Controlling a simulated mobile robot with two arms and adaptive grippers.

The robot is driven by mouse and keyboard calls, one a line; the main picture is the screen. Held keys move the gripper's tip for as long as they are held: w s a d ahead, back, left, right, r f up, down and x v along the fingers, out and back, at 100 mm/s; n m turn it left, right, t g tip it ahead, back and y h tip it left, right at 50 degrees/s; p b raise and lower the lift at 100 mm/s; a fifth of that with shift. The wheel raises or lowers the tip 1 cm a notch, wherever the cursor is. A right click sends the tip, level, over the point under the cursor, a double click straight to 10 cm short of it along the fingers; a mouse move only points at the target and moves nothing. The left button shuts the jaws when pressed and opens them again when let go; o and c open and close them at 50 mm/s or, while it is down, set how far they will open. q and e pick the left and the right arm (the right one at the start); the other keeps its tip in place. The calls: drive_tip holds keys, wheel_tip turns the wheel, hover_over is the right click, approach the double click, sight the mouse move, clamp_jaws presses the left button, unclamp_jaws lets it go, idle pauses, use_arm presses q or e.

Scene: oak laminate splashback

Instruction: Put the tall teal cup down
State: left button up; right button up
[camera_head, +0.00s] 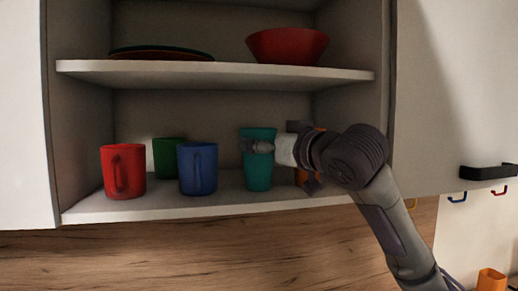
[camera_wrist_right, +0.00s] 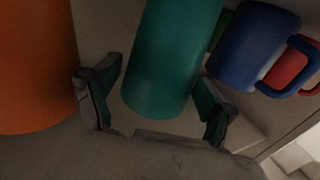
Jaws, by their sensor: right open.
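The tall teal cup (camera_head: 258,176) stands upright on the lower cupboard shelf (camera_head: 225,205), right of the blue mug. My right gripper (camera_head: 257,146) is at the cup's upper part, reaching in from the right. In the right wrist view the teal cup (camera_wrist_right: 172,55) lies between the two spread fingers of the gripper (camera_wrist_right: 158,80). The fingers are open, one on each side of the cup. A gap shows beside the left finger; contact at the right finger is unclear. My left gripper is not in view.
A blue mug (camera_head: 198,170), green mug (camera_head: 165,158) and red mug (camera_head: 123,172) stand left of the teal cup. An orange cup (camera_wrist_right: 35,70) is close on its other side, mostly behind my arm in the head view. The upper shelf (camera_head: 220,69) holds plates (camera_head: 160,54) and a red bowl (camera_head: 287,46).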

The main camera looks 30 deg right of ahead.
drive_tip(key=s+d+b, duration=0.1)
drive_tip(key=s+b, duration=0.3)
drive_tip(key=s, duration=0.6)
drive_tip(key=shift+d, duration=0.15)
